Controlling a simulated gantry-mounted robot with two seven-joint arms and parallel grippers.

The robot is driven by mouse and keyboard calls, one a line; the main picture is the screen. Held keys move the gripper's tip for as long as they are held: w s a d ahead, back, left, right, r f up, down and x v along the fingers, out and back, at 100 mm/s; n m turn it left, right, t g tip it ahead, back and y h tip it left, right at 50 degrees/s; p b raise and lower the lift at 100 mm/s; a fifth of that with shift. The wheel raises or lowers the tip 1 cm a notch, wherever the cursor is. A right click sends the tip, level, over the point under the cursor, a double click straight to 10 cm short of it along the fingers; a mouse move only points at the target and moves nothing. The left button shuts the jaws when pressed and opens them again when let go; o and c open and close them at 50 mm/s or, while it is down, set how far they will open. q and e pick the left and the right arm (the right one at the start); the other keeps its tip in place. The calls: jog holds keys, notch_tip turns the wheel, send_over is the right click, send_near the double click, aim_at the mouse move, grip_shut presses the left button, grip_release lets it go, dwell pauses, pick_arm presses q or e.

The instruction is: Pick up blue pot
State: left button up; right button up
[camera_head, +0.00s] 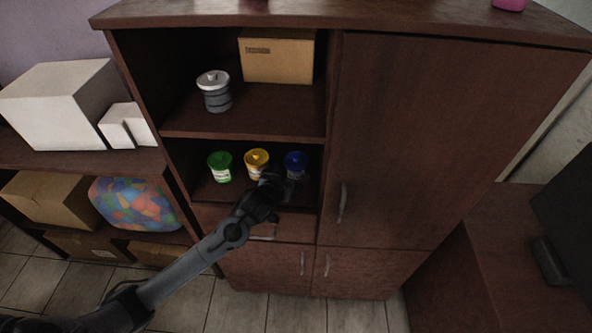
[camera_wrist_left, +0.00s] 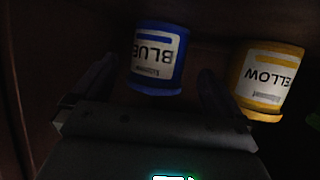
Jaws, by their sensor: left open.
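The blue pot (camera_head: 295,162) stands on the lower open shelf of the brown cabinet, rightmost of three pots. In the left wrist view the blue pot (camera_wrist_left: 156,58) appears upside down, its label reading BLUE. My left gripper (camera_head: 284,183) reaches up to the shelf just in front of the blue pot. In the left wrist view its two fingers (camera_wrist_left: 157,88) are apart, one on either side of the lower part of the picture of the pot, with nothing held. Whether the fingers touch the pot cannot be told. My right gripper is not in view.
A yellow pot (camera_head: 256,162) stands close to the left of the blue pot, with a green pot (camera_head: 220,167) further left. The shelf's right wall is close to the blue pot. The shelf above (camera_head: 270,112) holds a grey canister (camera_head: 214,93) and a cardboard box (camera_head: 277,60).

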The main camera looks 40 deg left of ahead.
pick_arm(q)
jog(key=x, duration=0.4)
jog(key=shift+w+d, duration=0.1)
jog(key=shift+r, duration=0.1)
jog(key=c, duration=1.1)
